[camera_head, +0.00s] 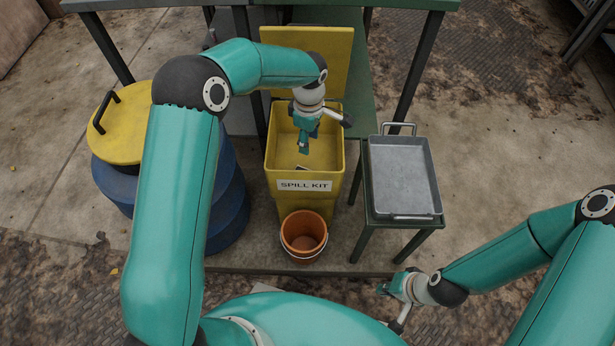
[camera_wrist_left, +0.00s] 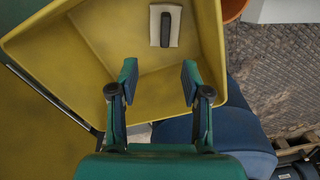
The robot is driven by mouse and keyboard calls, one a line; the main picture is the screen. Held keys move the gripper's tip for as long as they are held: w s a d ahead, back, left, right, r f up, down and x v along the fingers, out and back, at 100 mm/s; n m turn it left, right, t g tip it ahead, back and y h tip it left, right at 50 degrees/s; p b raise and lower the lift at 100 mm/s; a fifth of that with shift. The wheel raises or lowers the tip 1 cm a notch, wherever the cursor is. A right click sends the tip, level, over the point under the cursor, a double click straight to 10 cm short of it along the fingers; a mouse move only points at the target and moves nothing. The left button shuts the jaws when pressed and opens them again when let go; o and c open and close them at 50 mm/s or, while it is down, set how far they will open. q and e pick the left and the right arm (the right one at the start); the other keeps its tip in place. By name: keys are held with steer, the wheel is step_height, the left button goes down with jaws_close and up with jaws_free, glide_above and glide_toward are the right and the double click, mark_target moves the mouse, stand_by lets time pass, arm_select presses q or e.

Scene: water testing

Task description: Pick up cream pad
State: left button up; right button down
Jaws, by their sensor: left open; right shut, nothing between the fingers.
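The cream pad (camera_wrist_left: 155,26), with a dark grey strip on it, lies inside the yellow spill kit bin (camera_wrist_left: 70,75), by one wall. In the head view only a small piece of the pad (camera_head: 301,167) shows low behind the bin's front wall (camera_head: 305,205). My left gripper (camera_head: 304,148) points down into the bin, open and empty. In the left wrist view its two fingers (camera_wrist_left: 159,80) are apart, and the pad lies beyond them, not touching. My right gripper (camera_head: 384,288) is shut and empty, low at the right, away from the bin.
The bin's yellow lid (camera_head: 315,60) stands open at the back. An orange bucket (camera_head: 303,235) is in front of the bin. A grey metal tray (camera_head: 403,175) sits on a green stand at the right. A blue drum with a yellow lid (camera_head: 125,125) stands at the left.

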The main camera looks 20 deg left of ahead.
arm_select(q)
steer(key=f, duration=0.2)
steer(key=f+b, duration=0.1)
steer(key=f, duration=0.5)
steer(key=shift+s+a+f, duration=0.15)
steer(key=shift+a+f, duration=0.05)
steer(key=shift+a, duration=0.1)
steer(key=shift+s+a+f+b, duration=0.15)
steer(key=shift+f+b, duration=0.7)
steer(key=shift+f, duration=1.8)
steer(key=shift+s, duration=0.1)
steer(key=shift+c, duration=0.2)
jaws_close()
